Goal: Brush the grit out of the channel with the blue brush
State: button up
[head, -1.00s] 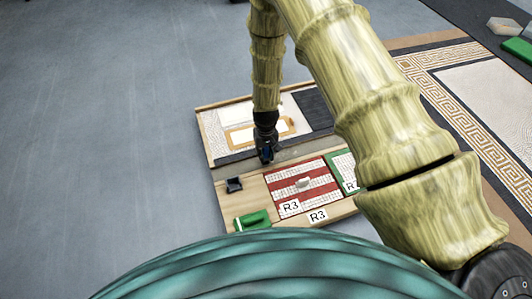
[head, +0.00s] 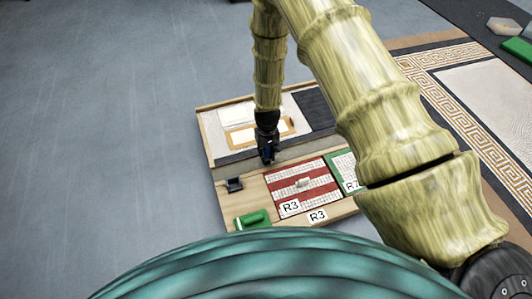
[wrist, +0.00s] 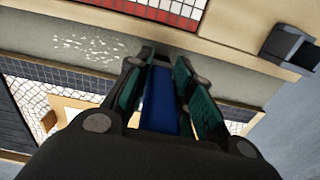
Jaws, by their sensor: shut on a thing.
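My gripper (head: 268,154) is shut on the blue brush (wrist: 160,100), whose blue body shows between the teal finger pads in the wrist view. My gripper also shows there (wrist: 158,72), over the grey channel (wrist: 225,82). Pale grit (wrist: 95,46) lies scattered in the channel, to the left of the fingers in that view. In the head view the channel (head: 234,168) runs across the board under my gripper. The brush tip is hidden, so I cannot tell whether it touches the channel floor.
A red and white tiled panel (head: 318,194) marked R3 lies in front of the channel, with a small pale piece on it. A dark holder (head: 234,185) and a green block (head: 252,219) are at the left. Behind is a tan frame (head: 240,138).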

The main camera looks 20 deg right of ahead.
jog(key=shift+d+p, duration=0.65)
jog(key=shift+d, duration=1.1)
jog(key=shift+d, duration=0.1)
jog(key=shift+w+d+r+p, duration=0.1)
jog(key=shift+d+p, duration=0.35)
jog(key=shift+d, duration=0.45)
jog(key=shift+d, duration=0.1)
jog(key=shift+d+p, duration=0.65)
jog(key=shift+d, duration=1.2)
jog(key=shift+d, duration=0.1)
jog(key=shift+d+p, duration=0.3)
jog(key=shift+d, duration=0.55)
jog(key=shift+w+d+p, duration=0.1)
jog(key=shift+d+p, duration=0.2)
jog(key=shift+d, duration=0.65)
